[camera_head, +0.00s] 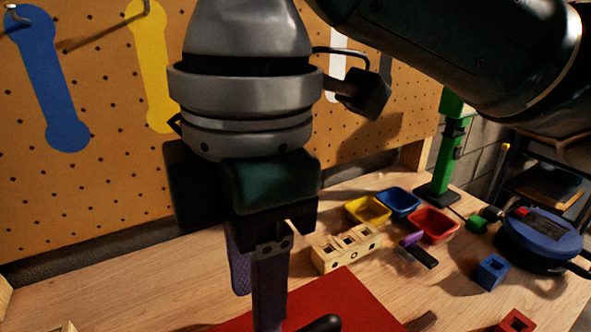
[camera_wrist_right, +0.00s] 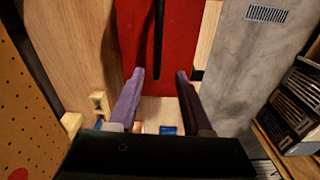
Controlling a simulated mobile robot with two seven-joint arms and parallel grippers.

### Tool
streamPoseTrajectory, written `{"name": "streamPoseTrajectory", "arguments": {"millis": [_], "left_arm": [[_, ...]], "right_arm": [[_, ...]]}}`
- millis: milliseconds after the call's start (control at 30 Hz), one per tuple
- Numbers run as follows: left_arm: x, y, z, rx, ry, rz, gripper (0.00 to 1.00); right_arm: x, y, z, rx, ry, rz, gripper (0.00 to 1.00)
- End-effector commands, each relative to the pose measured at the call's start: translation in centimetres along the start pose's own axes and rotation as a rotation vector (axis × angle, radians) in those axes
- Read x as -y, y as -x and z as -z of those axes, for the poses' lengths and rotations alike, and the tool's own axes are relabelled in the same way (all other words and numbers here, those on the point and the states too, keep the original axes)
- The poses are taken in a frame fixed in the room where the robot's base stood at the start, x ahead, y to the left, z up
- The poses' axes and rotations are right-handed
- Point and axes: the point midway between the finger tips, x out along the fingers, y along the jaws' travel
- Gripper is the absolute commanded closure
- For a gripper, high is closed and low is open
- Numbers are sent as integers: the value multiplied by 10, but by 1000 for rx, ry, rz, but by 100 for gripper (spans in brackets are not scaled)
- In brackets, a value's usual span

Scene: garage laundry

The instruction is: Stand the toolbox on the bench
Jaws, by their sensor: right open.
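A red, flat-topped shape (camera_head: 345,298), which looks like the toolbox, shows at the bottom of the head view, cut off by the edge. It also shows in the wrist view (camera_wrist_right: 181,45) with a long black bar, perhaps its handle, along its middle. My right gripper (camera_head: 258,298) points down over the bench (camera_head: 130,285), beside the red shape's left part. Its purple fingers (camera_wrist_right: 160,76) are spread apart, with the black bar's end between them in the picture. I cannot tell whether they touch it. My left gripper is not in view.
A wooden block with holes (camera_head: 345,248), yellow (camera_head: 367,210), blue (camera_head: 399,202) and red (camera_head: 433,225) bins, a purple-and-black tool (camera_head: 418,251) and a round blue device (camera_head: 541,236) stand at the back right. A pegboard (camera_head: 100,190) rises behind.

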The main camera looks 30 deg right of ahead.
Motion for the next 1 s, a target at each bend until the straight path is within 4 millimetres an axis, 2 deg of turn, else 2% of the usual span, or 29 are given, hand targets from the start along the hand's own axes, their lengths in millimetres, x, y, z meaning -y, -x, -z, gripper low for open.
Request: {"name": "streamPoseTrajectory", "arguments": {"millis": [133,200,267,367,500,600,700,833,1000], "left_arm": [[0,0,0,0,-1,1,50],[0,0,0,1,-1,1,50],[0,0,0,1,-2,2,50],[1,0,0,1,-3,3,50],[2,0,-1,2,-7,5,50],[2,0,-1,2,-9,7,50],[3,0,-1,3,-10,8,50],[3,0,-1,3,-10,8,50],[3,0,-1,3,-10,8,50]], "right_arm": [[24,-25,30,-176,-152,-17,50],[33,-34,38,-264,-285,-36,50],[39,-41,38,-323,-419,-53,50],[49,-52,23,-378,-670,-86,50],[70,-69,-26,-354,-1017,-153,50],[89,-77,-64,-291,-1202,-208,50],[106,-80,-93,-229,-1316,-254,50],[116,-81,-111,-187,-1376,-285,50],[117,-81,-113,-183,-1381,-289,50]]}}
